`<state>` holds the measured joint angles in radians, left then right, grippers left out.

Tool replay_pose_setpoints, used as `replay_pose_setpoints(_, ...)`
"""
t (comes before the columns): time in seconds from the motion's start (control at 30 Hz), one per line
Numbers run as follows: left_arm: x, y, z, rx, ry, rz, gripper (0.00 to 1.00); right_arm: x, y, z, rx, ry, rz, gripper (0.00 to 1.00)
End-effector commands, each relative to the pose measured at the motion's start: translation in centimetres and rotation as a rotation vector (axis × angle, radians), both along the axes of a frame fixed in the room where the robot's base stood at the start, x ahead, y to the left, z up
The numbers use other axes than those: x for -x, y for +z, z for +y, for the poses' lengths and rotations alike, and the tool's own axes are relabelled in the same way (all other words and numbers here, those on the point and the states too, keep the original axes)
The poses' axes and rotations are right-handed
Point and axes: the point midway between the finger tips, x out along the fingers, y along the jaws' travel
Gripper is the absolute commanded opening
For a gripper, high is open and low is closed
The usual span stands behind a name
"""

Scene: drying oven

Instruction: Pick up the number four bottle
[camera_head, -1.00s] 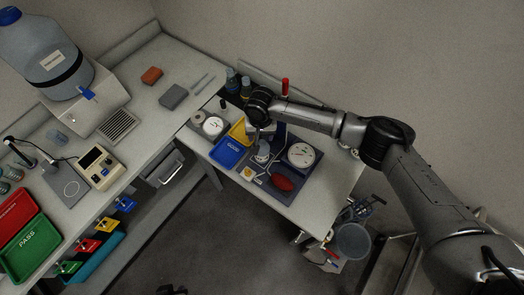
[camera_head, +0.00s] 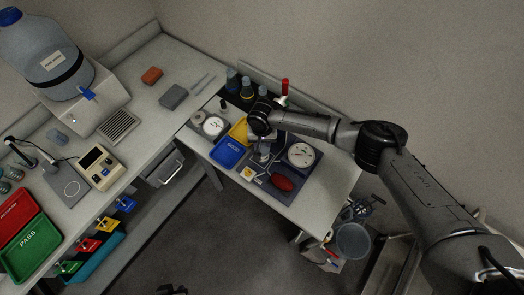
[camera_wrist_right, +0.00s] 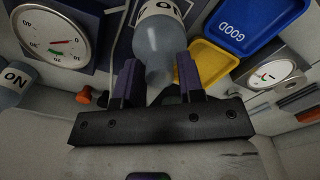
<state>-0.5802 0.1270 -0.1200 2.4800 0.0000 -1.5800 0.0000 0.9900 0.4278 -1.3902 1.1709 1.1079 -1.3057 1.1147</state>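A clear grey bottle (camera_wrist_right: 156,42) with a white label reading "NO" stands between my right fingers in the right wrist view; its number is cut off. In the head view the bottle is mostly hidden under my wrist. My right gripper (camera_wrist_right: 158,75) has its two fingers on either side of the bottle's narrow end and shoulder. A small gap shows beside the narrow end, so the fingers look open, not clamped. My right gripper (camera_head: 264,143) is over the dark mat in the head view. Only a dark fragment at the bottom edge may be my left gripper.
Several bottles (camera_head: 246,88) stand at the back of the table. A round gauge (camera_head: 301,154) and red bulb (camera_head: 282,183) lie close right of my gripper. Blue (camera_head: 228,152) and yellow (camera_head: 237,131) trays are close left. Another labelled bottle (camera_wrist_right: 14,84) shows in the wrist view.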

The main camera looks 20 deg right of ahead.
Motion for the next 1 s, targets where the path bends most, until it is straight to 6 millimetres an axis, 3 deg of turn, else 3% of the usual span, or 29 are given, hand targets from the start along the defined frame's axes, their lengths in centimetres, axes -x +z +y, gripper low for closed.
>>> replay_pose_setpoints(0.37,0.0,0.0,0.0,0.001,0.001,0.000,0.27,0.0,0.0,0.0,0.001,0.000,0.000,0.00)
replay_pose_setpoints(0.77,0.0,0.0,-0.4,0.013,0.008,0.000,0.27,0.1,0.1,-0.1,0.002,0.000,0.002,0.00)
replay_pose_setpoints(1.0,0.0,0.0,-0.3,0.011,0.008,0.000,0.27,0.0,2.6,0.0,-0.001,0.000,-0.001,0.00)
